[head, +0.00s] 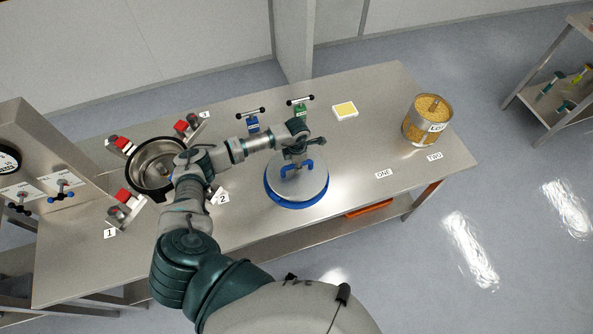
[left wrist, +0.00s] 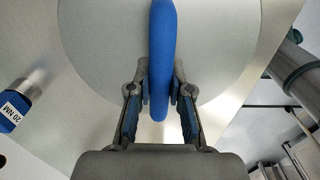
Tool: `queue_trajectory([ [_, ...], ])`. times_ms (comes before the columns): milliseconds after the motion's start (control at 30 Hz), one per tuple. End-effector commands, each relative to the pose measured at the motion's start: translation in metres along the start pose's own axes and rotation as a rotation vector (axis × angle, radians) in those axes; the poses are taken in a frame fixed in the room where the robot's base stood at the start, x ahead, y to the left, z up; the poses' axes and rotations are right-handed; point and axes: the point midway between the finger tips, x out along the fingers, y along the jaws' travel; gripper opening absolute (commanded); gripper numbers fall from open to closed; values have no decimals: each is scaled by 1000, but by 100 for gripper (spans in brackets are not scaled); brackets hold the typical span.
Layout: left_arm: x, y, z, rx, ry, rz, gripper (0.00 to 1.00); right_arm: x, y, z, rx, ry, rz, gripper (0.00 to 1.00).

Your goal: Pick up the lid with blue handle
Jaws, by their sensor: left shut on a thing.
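The lid (head: 296,189) is a round grey metal disc with a blue rim and a blue handle (head: 300,166). It is at the middle of the steel table in the head view. My left gripper (head: 298,160) reaches in from above and is shut on the blue handle. In the left wrist view the handle (left wrist: 162,50) runs between the two fingers (left wrist: 160,95), with the grey lid face (left wrist: 100,40) behind it. I cannot tell whether the lid rests on the table or is slightly raised. My right gripper is not in view.
An open metal vessel (head: 145,182) with red clamps stands left on the table (head: 350,160). Two T-handled tools, one blue (head: 252,124) and one green (head: 300,111), a yellow sponge-like block (head: 345,110) and a filled container (head: 425,121) are farther back.

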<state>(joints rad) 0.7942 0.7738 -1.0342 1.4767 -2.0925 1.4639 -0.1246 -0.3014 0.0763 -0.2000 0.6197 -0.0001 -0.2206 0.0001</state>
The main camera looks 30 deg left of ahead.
Motion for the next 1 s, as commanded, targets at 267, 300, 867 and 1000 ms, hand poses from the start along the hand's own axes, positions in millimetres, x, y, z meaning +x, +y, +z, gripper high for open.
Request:
queue_trajectory([
  [267,-12,1,1,-1,-7,4,0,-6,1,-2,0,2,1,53],
  [300,-15,1,1,-1,-7,4,0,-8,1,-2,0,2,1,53],
  [867,-46,-32,-10,4,-4,3,0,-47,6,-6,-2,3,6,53],
  [1000,-49,-61,-21,4,-3,1,0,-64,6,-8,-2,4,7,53],
])
